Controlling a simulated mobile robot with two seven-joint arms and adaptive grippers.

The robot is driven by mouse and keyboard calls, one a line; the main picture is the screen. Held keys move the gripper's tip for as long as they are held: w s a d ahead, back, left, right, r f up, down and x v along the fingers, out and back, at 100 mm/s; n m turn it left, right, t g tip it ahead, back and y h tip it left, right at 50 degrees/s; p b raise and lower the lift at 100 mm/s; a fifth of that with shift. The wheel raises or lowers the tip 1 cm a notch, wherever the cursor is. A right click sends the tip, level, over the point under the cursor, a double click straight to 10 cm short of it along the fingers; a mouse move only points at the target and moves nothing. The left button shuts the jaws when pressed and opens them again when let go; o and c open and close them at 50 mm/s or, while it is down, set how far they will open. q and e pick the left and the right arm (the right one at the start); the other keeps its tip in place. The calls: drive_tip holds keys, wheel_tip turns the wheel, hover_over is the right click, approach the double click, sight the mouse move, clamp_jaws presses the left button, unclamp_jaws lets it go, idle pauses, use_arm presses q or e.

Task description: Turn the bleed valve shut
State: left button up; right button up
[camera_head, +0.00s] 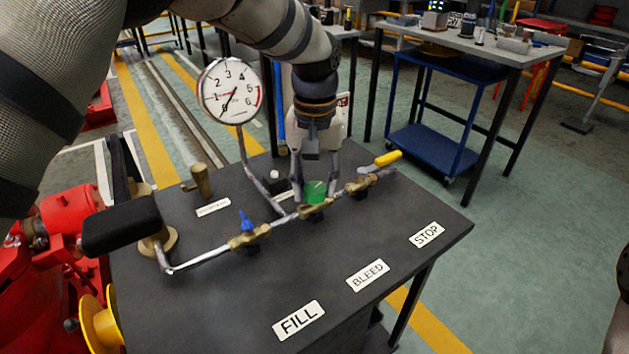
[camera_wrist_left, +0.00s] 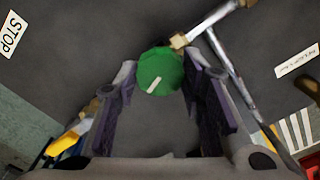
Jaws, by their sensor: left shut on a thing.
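The bleed valve has a round green knob (camera_head: 315,192) on the pipe, in line with the BLEED label (camera_head: 367,275). My left gripper (camera_head: 314,183) comes down from above with one finger on each side of the green knob and is shut on it. In the left wrist view the green knob (camera_wrist_left: 160,72) lies between the fingertips (camera_wrist_left: 160,82). A pale line on its top slants from lower left to upper right. The fingers hide parts of its sides. My right gripper is not in view.
On the same pipe are a blue-handled valve (camera_head: 248,232) to the left and a yellow-handled valve (camera_head: 375,168) to the right. A pressure gauge (camera_head: 230,92) stands behind, near my left arm. A black lever grip (camera_head: 122,226) is at the left. The front of the bench top (camera_head: 220,300) is mostly clear.

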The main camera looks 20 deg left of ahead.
use_arm(q)
drive_tip(key=m, duration=0.5)
drive_tip(key=shift+m, duration=0.3)
drive_tip(key=m, duration=0.5)
drive_tip(key=shift+p, duration=0.3)
drive_tip(key=m, duration=0.5)
drive_tip(key=shift+m, duration=0.4)
drive_tip(key=m, duration=0.4)
drive_tip(key=shift+m, duration=0.4)
drive_tip(key=o, duration=1.1)
drive_tip(key=shift+o, duration=0.2)
